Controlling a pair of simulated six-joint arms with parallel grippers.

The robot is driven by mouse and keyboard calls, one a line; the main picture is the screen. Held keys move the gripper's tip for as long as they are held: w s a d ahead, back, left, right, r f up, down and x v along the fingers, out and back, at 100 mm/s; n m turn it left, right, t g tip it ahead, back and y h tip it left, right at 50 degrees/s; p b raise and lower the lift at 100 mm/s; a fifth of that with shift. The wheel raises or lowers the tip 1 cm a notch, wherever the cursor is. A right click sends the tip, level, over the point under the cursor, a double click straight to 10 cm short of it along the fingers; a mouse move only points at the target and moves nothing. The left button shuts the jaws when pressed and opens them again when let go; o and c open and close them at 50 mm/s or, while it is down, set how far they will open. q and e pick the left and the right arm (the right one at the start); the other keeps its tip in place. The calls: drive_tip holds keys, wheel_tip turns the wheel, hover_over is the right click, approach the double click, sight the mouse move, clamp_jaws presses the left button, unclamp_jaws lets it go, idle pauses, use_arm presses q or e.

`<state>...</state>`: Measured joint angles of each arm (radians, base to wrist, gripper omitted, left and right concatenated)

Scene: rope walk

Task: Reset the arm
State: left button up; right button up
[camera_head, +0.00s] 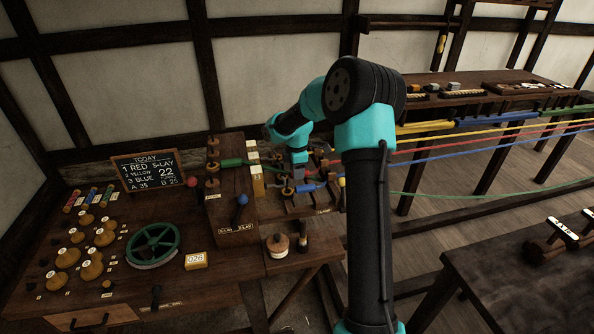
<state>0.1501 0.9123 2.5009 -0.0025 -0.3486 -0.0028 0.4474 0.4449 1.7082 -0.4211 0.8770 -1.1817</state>
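My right arm, black with teal joints, rises from the bottom centre and bends over to the left. Its gripper (299,177) points down at the rack of wooden pegs and coloured rope ends (310,188) at the middle bench. The fingers are tiny and dark here, so I cannot tell whether they are open, shut or touching anything. My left arm and gripper are not in view.
The left bench holds a green handwheel (153,244), several wooden knobs, a yellow counter (196,260) and a chalkboard (148,171). A blue-knobbed lever (241,201) stands near the gripper. Coloured ropes (480,135) run right. A dark table (510,290) fills the lower right.

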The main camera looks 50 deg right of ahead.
drive_tip(key=o, duration=0.3)
drive_tip(key=shift+r, duration=0.15)
drive_tip(key=shift+r, duration=3.9)
